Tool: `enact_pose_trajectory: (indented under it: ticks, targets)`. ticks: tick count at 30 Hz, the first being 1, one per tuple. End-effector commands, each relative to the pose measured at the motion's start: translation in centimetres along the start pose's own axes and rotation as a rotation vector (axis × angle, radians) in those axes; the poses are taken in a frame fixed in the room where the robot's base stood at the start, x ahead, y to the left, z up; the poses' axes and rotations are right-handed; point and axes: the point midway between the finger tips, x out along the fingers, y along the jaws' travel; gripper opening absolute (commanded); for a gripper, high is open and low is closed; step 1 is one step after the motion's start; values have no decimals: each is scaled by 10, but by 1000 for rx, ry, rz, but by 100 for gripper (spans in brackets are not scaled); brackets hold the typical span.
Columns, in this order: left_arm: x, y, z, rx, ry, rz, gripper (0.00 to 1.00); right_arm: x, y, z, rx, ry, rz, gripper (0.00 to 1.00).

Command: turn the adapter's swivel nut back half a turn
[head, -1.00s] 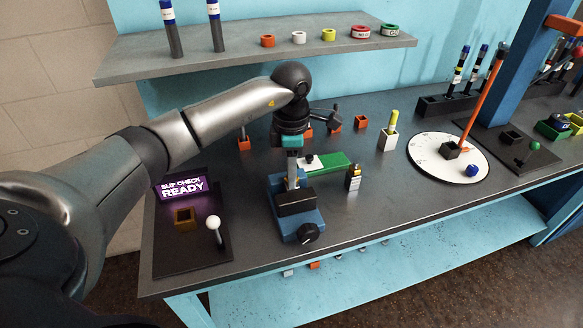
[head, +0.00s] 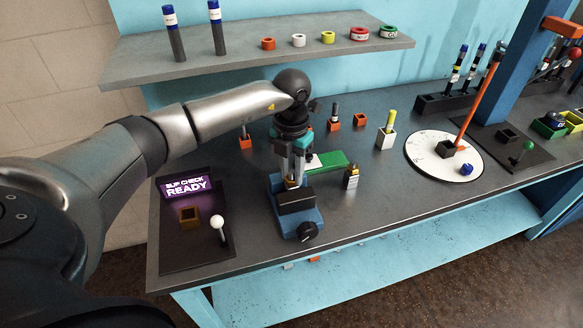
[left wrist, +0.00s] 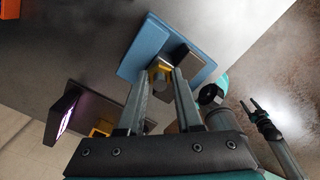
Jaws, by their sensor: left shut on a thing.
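The adapter's brass swivel nut (left wrist: 159,72) stands upright in the blue vise (head: 298,222), which has dark jaw blocks and a black knob. The nut's hex top shows in the left wrist view; in the head view it is mostly hidden behind the fingers. My left gripper (head: 294,180) points straight down over the vise. Its two fingers (left wrist: 161,77) are shut on the nut, one on each side. In the left wrist view, what looks like my right gripper (left wrist: 251,103) hangs in the right part with its two fingers apart and nothing between them.
A fitting with a brass top (head: 351,177) stands right of the vise, near a green and white card (head: 334,160). A dark panel with a white-balled lever (head: 218,222) and a lit "READY" sign (head: 185,186) lies left. The bench front at right is clear.

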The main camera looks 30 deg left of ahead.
Motion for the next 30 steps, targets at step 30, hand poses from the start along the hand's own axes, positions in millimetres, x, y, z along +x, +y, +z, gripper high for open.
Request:
enact_pose_trajectory:
  ticks: [30]
  targets:
    - [-3, 0, 0, -965, -1, 0, 0, -53, 1, -5, 0, 0, 0, 59]
